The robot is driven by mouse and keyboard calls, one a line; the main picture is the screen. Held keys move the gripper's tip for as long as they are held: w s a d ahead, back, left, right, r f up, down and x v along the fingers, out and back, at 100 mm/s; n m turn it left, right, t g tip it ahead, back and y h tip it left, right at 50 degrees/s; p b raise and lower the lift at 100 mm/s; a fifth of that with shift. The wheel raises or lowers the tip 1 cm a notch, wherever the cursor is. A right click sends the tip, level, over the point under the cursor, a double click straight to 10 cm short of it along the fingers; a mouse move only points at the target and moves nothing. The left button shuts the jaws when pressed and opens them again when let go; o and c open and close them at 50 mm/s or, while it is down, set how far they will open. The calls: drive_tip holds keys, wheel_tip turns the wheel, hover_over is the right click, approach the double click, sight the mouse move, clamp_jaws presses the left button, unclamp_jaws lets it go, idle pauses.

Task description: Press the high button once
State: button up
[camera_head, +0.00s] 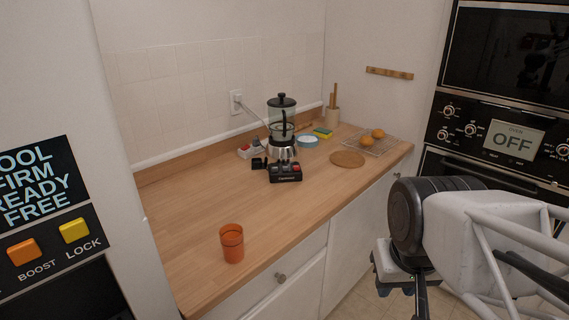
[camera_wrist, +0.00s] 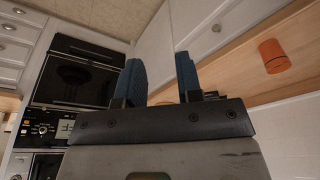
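A blender with a clear jar and black lid (camera_head: 283,115) stands on the counter. In front of it is a black control box (camera_head: 286,178) with several small buttons, at least one of them red. The button labels are too small to read, so I cannot tell which is high. My gripper (camera_wrist: 160,78) shows two blue fingers set apart with nothing between them in the wrist view. In the head view my arm and gripper are at the lower right, in front of the counter and well away from the box. The wrist view does not show the box.
An orange cup (camera_head: 232,244) stands near the counter's front edge. A cork mat (camera_head: 347,159), a cooling rack with buns (camera_head: 376,136) and a blue-rimmed dish (camera_head: 308,141) lie farther back. Wall ovens (camera_head: 499,128) are at right; a panel with BOOST and LOCK buttons (camera_head: 50,246) is at left.

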clamp_jaws()
idle(1.5)
